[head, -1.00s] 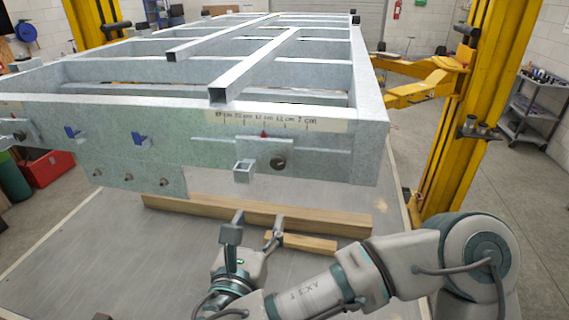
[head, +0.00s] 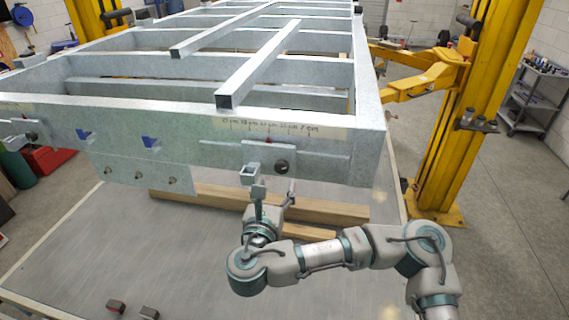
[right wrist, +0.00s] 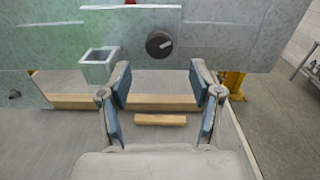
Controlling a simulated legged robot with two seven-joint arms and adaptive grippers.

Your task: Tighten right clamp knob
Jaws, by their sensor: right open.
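The right clamp knob (head: 282,167) is a dark round knob on a metal plate on the front face of the grey trailer frame (head: 215,172). In the right wrist view the knob (right wrist: 159,44) shows a light mark and lies ahead of and above the gap between the fingers. My right gripper (head: 275,190) is open and empty, just below the knob and apart from it. Its two blue-padded fingers (right wrist: 161,85) stand wide apart. A short square tube (head: 249,173) sticks out left of the knob. My left gripper is not in view.
A measuring scale (head: 268,128) runs above the clamp. Wooden beams (head: 205,197) lie under the frame, with a small wood block (right wrist: 160,120) nearer. A yellow lift post (head: 455,130) stands at the right.

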